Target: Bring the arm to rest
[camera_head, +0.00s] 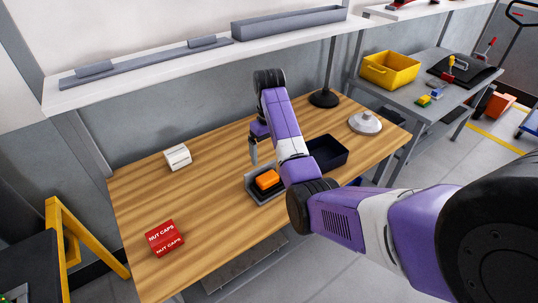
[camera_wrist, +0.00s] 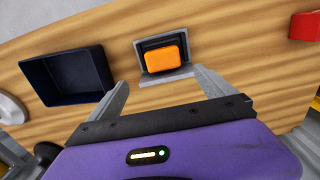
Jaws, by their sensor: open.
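My arm reaches in from the right over the wooden table (camera_head: 200,200). My gripper (camera_head: 254,155) hangs above the middle of the table, pointing down. In the wrist view my gripper (camera_wrist: 162,88) has its two fingers spread wide with nothing between them. An orange block (camera_head: 267,180) sits in a small grey holder (camera_head: 260,198) on the table. The wrist view also shows the orange block (camera_wrist: 161,60) and the grey holder (camera_wrist: 165,76), just beyond the fingertips and apart from them. My forearm hides part of the table's right side.
A dark open bin (camera_head: 330,152) stands right of the holder, near a round grey disc (camera_head: 366,123) and a black stand (camera_head: 324,98). A red nut caps box (camera_head: 164,238) and a white box (camera_head: 177,157) stand left. A shelf (camera_head: 140,85) runs above the back. The table's left middle is clear.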

